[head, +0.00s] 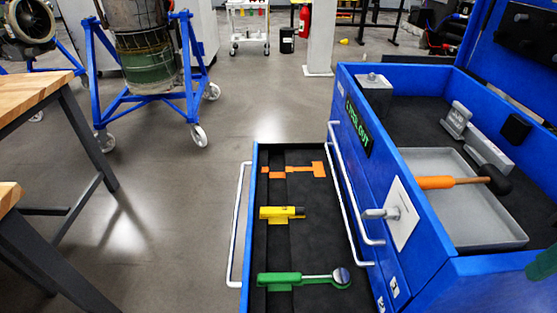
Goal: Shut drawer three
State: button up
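A blue tool chest (440,285) stands at the right. One of its drawers (253,190) is pulled well out to the left, with a white bar handle (237,225) along its outer edge. I cannot read a number on it. Its dark lining holds a yellow flashlight (282,212) and a green-handled ratchet (305,279). A flat orange hammer-shaped patch (295,171) lies at the far end, seemingly an empty cutout. Other handles (352,190) sit close against the chest front, above the open drawer. My gripper is not in view.
On the chest top, a grey tray (470,215) holds an orange-handled hammer (460,182). A wooden-topped bench (35,85) stands at the left. A blue wheeled turbine stand (150,100) is behind. Bare floor (180,220) lies left of the drawer.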

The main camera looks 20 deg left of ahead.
aim_at(316, 243)
jog(key=u, duration=0.35)
jog(key=k, duration=1.05)
jog(key=u, duration=1.7)
jog(key=i, duration=0.75)
jog(key=z, duration=0.65)
jog(key=i, duration=0.7)
jog(key=z, duration=0.8)
